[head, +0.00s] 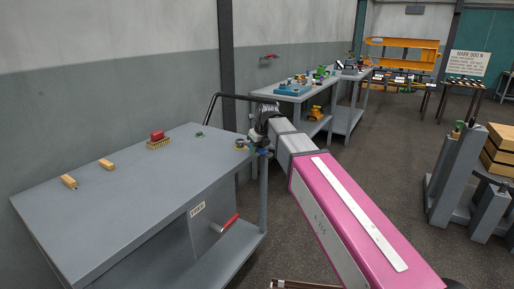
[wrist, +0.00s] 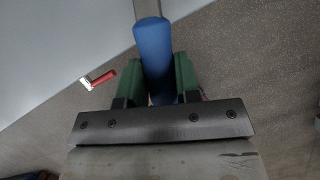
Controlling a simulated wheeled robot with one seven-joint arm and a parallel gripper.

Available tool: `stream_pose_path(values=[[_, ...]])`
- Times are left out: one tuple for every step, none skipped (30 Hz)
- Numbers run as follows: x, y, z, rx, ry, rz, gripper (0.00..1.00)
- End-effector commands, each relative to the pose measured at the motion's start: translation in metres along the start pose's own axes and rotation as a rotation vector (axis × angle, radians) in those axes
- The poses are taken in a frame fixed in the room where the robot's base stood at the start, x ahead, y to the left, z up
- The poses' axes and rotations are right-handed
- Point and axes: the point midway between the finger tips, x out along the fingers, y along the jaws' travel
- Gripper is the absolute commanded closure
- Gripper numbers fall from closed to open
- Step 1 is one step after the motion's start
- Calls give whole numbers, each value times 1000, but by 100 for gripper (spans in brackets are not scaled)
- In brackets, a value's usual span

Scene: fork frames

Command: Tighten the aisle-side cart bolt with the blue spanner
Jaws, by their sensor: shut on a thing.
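My gripper (wrist: 158,92) is shut on the blue spanner (wrist: 152,45). Its thick blue handle lies between the green fingers in the wrist view, and a grey shank runs on from it toward the top edge. The spanner's jaw end is out of that view. In the head view my gripper (head: 259,147) is at the right far corner of the grey cart (head: 120,190), by its aisle-side edge. The spanner is too small to make out clearly there. I cannot pick out the cart bolt, nor tell whether the spanner touches it.
Benches (head: 290,98) stand behind.

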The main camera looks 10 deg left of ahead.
Motion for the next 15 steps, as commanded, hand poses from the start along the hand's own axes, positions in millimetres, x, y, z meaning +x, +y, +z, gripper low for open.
stream_pose_path(values=[[1,0,0,0,0,0,100],[1,0,0,0,0,0,100],[2,0,-1,0,0,0,100],[2,0,-1,0,0,0,100],[3,0,-1,0,0,0,100],[4,0,-1,0,-1,0,100],[4,0,-2,0,-1,0,100],[5,0,-2,0,-1,0,100],[5,0,-2,0,-1,0,100],[6,0,-2,0,-1,0,100],[6,0,-2,0,-1,0,100],[7,0,-3,0,-1,0,100],[7,0,-3,0,-1,0,100],[8,0,-3,0,-1,0,100],[8,0,-3,0,-1,0,100]])
